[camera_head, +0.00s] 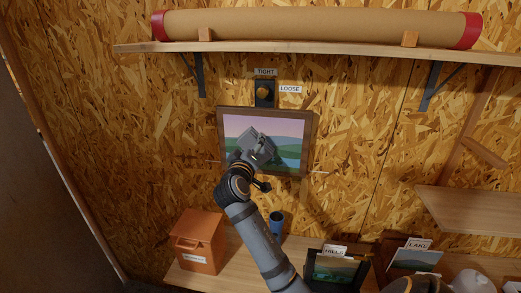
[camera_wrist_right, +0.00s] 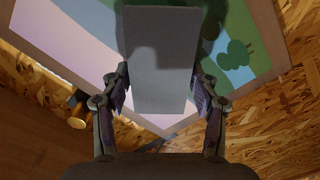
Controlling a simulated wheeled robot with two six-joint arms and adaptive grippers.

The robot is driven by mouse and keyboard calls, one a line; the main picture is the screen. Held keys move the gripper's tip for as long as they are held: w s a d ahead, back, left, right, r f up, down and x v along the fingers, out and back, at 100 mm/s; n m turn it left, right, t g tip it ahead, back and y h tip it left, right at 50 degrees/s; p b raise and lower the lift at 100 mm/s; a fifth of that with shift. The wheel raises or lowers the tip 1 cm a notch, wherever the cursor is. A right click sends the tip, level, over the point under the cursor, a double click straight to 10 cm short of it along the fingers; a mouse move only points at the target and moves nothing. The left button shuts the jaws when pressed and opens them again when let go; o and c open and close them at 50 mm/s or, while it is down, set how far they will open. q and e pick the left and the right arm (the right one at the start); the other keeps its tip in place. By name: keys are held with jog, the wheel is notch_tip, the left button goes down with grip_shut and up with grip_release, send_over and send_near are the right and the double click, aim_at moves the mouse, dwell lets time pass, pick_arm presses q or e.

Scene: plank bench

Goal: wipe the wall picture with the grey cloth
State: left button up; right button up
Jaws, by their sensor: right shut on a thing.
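The wall picture (camera_head: 288,132), a landscape in a dark wooden frame, hangs on the chipboard wall in the head view. It also fills the upper part of the right wrist view (camera_wrist_right: 90,50). My right gripper (camera_head: 259,148) is in front of the picture's middle and hides part of it. It is shut on the grey cloth (camera_wrist_right: 160,70), which looks like a flat grey block between the fingers in the wrist view. The cloth lies over the picture; I cannot tell whether it touches the surface. My left gripper is not in view.
A knob (camera_head: 264,94) with TIGHT and LOOSE labels sits just above the frame. A shelf (camera_head: 330,47) with a long tube (camera_head: 310,27) is higher up. Below are an orange box (camera_head: 201,241), a blue cup (camera_head: 277,222) and HILLS (camera_head: 334,250) and LAKE (camera_head: 418,244) card holders.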

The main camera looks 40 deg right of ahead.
aim_at(239, 146)
jog(key=shift+w+a+b, duration=0.6)
jog(key=shift+w+a, duration=0.85)
jog(key=shift+w, duration=0.25)
jog(key=shift+s+d+r, duration=0.1)
